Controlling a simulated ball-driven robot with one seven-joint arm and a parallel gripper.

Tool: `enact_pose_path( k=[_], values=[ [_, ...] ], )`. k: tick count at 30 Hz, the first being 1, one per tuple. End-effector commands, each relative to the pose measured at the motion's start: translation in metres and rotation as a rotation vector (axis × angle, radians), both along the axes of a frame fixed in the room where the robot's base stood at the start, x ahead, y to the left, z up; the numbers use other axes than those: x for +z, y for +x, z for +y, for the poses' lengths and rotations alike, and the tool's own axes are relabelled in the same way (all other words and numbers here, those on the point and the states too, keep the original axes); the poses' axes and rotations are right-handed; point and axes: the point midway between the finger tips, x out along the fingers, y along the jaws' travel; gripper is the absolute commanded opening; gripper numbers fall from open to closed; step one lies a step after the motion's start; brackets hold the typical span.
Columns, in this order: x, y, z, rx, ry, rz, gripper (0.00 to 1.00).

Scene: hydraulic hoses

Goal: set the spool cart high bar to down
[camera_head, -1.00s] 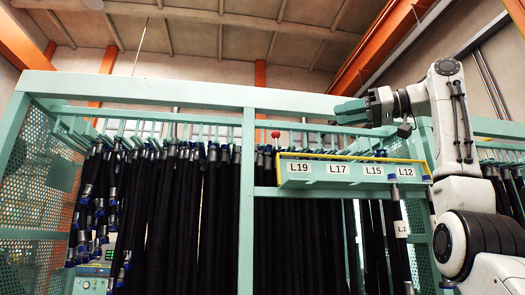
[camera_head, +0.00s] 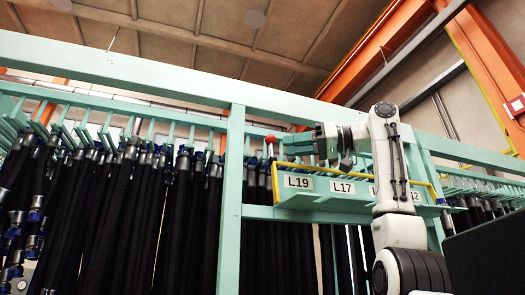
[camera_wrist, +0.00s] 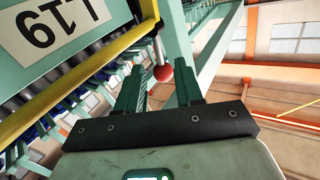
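The red ball knob (camera_head: 270,139) sits on a short stem at the left end of the yellow bar (camera_head: 310,167), which runs along the top of the label shelf. I take this for the high bar and its handle; the knob is up. In the wrist view the knob (camera_wrist: 163,73) shows between my two green fingers, with its stem rising behind it and the yellow bar (camera_wrist: 90,72) to the left. My gripper (camera_head: 288,145) is open, just right of the knob in the head view. I cannot tell whether the knob is between the fingers or beyond them.
The green shelf (camera_head: 300,200) carries labels such as L19 and L17. Black hoses (camera_head: 180,220) hang from the green frame (camera_head: 232,200) on the left and below. A dark object (camera_head: 490,255) fills the lower right. Space above the shelf is open.

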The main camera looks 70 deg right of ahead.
Motion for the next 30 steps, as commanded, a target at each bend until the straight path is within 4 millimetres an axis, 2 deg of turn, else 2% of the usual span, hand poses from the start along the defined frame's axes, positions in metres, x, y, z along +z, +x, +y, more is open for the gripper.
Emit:
enact_pose_path(
  k=[6,13,18,26,30],
  values=[
    [0.001,0.042,0.004,0.001,0.001,0.002,0.36],
    [0.000,0.072,0.008,0.001,0.000,0.001,0.36],
    [0.000,0.080,0.009,0.000,0.000,0.001,0.36],
    [0.000,0.081,0.009,0.000,0.000,0.000,0.36],
    [0.000,0.081,0.008,0.000,0.000,0.000,0.23]
  ],
)
